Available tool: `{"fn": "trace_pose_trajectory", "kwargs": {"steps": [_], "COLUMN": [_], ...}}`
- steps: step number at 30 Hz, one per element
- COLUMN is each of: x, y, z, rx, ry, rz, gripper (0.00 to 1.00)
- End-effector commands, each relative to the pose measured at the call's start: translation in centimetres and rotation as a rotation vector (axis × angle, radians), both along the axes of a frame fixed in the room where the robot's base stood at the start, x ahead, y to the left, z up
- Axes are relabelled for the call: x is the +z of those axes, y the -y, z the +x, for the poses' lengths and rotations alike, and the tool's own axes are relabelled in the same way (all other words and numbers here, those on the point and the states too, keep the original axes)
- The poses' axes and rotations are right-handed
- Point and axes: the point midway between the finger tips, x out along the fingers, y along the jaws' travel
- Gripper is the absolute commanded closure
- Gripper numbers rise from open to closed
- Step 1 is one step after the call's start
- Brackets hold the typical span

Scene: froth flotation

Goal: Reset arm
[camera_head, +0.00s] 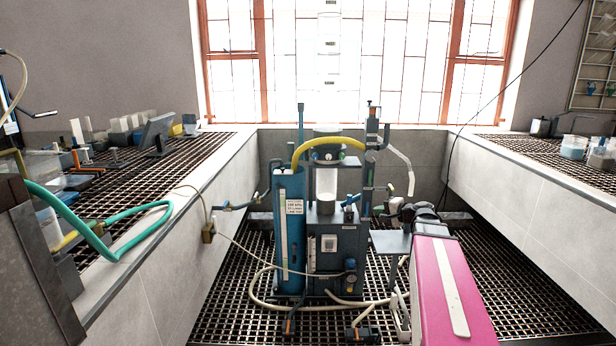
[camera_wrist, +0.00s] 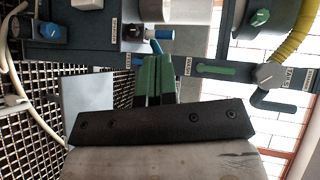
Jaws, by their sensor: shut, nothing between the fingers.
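My gripper (camera_wrist: 154,70) shows in the wrist view as two green fingers pressed together beyond a dark bar. It is shut and empty. Behind the fingertips is the dark panel of the flotation machine (camera_wrist: 75,58), with labelled valves and knobs. I cannot tell from this view whether the fingers touch the panel. In the head view the flotation machine (camera_head: 337,250) stands upright on the grated floor, with a blue cylinder (camera_head: 289,230) on its left side. I cannot make out the fingers in the head view.
A yellow hose (camera_head: 328,142) arches over the machine's top. A pale hose (camera_head: 262,297) loops on the floor grating. Raised grated benches stand left (camera_head: 130,188) and right (camera_head: 545,160). A green hose (camera_head: 85,225) overhangs the left bench. Beakers (camera_head: 573,147) stand on the right bench.

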Motion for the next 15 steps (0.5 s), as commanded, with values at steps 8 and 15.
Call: {"fn": "trace_pose_trajectory", "kwargs": {"steps": [8, 15], "x": [-12.0, -19.7], "y": [-8.1, -10.5], "z": [-7.4, -15.0], "rx": [0.268, 0.501], "ry": [-0.244, -0.434], "rz": [-0.431, -0.831], "gripper": [1.0, 1.0]}}
